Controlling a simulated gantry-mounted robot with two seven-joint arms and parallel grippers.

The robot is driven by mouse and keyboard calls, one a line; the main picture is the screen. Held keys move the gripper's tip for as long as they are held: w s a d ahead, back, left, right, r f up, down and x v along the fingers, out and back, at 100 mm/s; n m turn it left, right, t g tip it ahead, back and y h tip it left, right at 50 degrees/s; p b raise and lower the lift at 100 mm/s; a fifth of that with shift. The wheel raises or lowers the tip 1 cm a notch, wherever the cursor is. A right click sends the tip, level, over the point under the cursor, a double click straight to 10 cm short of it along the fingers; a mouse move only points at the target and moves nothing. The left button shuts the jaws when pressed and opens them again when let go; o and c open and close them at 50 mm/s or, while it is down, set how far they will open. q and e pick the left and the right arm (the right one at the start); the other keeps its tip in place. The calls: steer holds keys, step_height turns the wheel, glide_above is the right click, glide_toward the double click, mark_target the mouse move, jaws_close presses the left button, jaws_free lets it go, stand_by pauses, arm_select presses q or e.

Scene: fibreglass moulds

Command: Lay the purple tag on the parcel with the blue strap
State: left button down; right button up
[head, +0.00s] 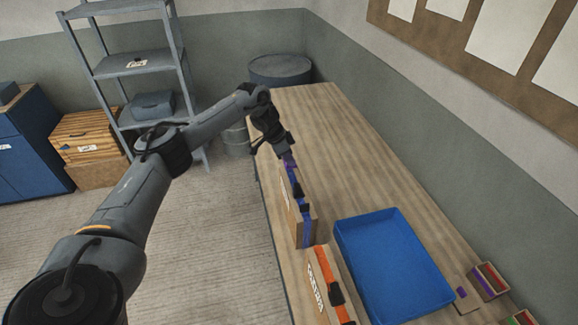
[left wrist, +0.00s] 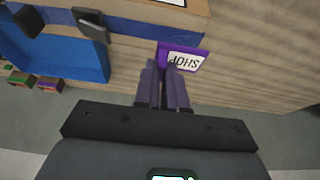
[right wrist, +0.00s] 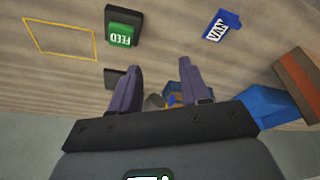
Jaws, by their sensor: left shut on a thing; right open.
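The parcel with the blue strap (head: 303,234) stands on the table, a cardboard box with a blue band and black buckle. Its edge and strap (left wrist: 150,14) cross the top of the left wrist view. My left gripper (left wrist: 162,66) is shut on the purple tag (left wrist: 184,57), whose white label reads SHOP, upside down there. In the head view my left gripper (head: 288,158) is at the parcel's far end. The tag appears just off the parcel's edge; I cannot tell its height. My right gripper (right wrist: 156,64) is open and empty, seen only in its wrist view.
A parcel with an orange strap (head: 325,285) stands nearer. A blue tray (head: 395,268) lies to the right, with small boxes (head: 488,281) beyond. The right wrist view shows a green FEED tag (right wrist: 121,36), a blue VAN tag (right wrist: 221,25) and a yellow outline (right wrist: 60,53).

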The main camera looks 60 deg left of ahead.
arm_select(q)
steer(key=shift+f, duration=1.8)
steer(key=c, duration=1.2)
jaws_free()
steer(key=shift+f, duration=0.15)
steer(key=shift+s+r, duration=0.1)
steer(key=shift+r, duration=0.25)
steer(key=v, duration=1.1)
steer(key=shift+r, duration=0.35)
steer(key=shift+s, duration=0.1)
